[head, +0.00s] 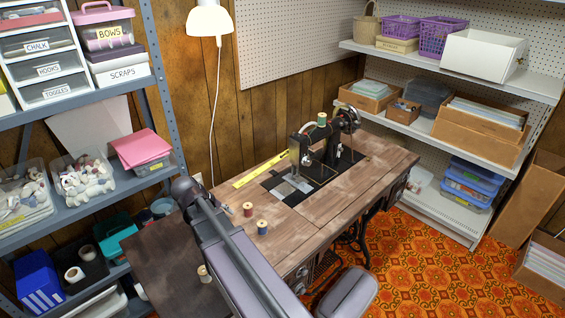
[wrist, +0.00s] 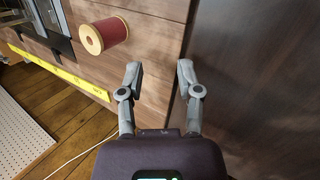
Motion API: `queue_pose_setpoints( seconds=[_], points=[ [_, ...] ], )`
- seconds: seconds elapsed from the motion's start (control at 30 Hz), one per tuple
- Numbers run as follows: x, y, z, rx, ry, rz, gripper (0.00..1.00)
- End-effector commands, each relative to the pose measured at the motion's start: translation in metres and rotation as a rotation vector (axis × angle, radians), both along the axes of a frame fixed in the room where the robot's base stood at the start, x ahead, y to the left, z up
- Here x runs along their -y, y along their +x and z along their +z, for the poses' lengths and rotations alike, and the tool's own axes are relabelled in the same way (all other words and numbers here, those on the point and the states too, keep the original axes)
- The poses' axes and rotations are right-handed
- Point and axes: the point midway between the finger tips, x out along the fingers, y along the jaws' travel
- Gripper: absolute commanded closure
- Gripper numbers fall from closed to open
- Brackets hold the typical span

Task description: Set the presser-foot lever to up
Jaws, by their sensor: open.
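A black treadle sewing machine (head: 330,150) stands on the wooden table (head: 345,207), with its handwheel at the right end and its needle end at the left. The presser-foot lever is too small to make out in the head view, so its position cannot be told. In the wrist view, only a bit of the machine's metal bed (wrist: 52,22) shows at the top left. My gripper (wrist: 159,70) is open and empty over the table's left part, away from the machine. In the head view my arm covers part of the table, and the fingers cannot be made out.
A yellow tape measure (head: 260,170) lies along the back edge. A white lamp (head: 209,19) hangs above. Shelves (head: 455,143) flank the table.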

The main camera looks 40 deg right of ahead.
Motion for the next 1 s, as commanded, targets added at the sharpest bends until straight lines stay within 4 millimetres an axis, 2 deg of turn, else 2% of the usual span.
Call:
queue_pose_setpoints(
  seconds=[0.03, 0.27, 0.6, 0.8, 1.0],
  points=[
    [0.014, 0.013, -0.007, -0.019, -0.056, 0.015, 0.55],
    [0.07, 0.045, -0.002, -0.134, -0.312, 0.08, 0.55],
    [0.143, 0.095, 0.023, -0.382, -0.7, 0.135, 0.55],
    [0.165, 0.115, 0.042, -0.513, -0.861, 0.14, 0.55],
    [0.173, 0.122, 0.052, -0.574, -0.928, 0.138, 0.55]
  ],
)
